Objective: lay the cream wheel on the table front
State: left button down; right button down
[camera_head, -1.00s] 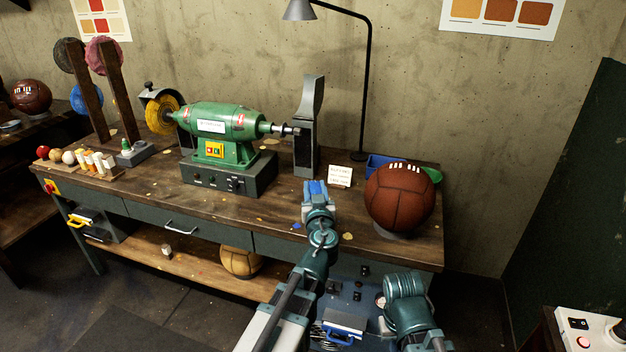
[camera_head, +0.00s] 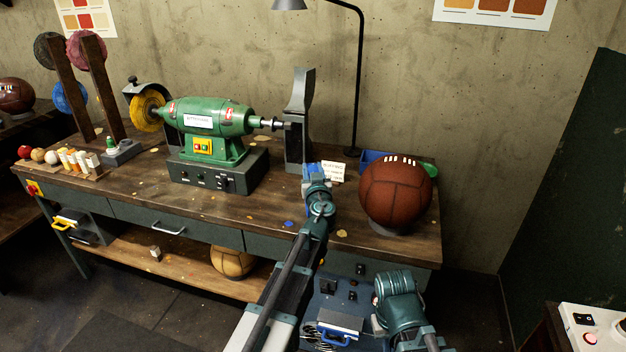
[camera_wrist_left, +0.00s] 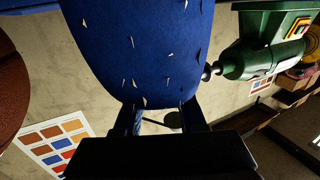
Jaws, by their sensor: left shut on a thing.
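My left gripper (camera_head: 316,172) is over the right half of the workbench (camera_head: 215,210), in front of the grey upright post. It is shut on a blue, speckled thing with a rounded edge. This fills the upper middle of the left wrist view (camera_wrist_left: 140,50), between and beyond the fingers (camera_wrist_left: 163,117). I cannot make out a cream wheel; the wheel on the green machine (camera_head: 210,117) looks yellow (camera_head: 147,110). My right gripper is not in view; only a teal part of my own arm shows at lower right.
A brown ball (camera_head: 396,192) stands right of my gripper, with a blue bin (camera_head: 372,160) behind it. A lamp (camera_head: 358,90) stands behind. A rack with dark, red and blue wheels (camera_head: 70,97) and small bottles are at the left. Several scraps lie on the bench.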

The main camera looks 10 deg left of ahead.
pick_arm(q)
jog(key=shift+f, duration=0.7)
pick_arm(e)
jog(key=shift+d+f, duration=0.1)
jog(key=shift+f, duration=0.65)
pick_arm(q)
jog(key=shift+s, duration=0.1)
jog(key=shift+f+b, duration=0.2)
jog(key=shift+b, duration=0.2)
jog(key=shift+c, duration=2.4)
grip_release()
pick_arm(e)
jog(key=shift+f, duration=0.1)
pick_arm(q)
jog(key=shift+r, duration=0.15)
jog(key=shift+s+r+p, duration=0.1)
jog(key=shift+r+p, duration=0.05)
jog(key=shift+p, duration=0.15)
jog(key=v, duration=1.1)
jog(key=shift+s+d, duration=0.2)
jog(key=shift+s, duration=0.15)
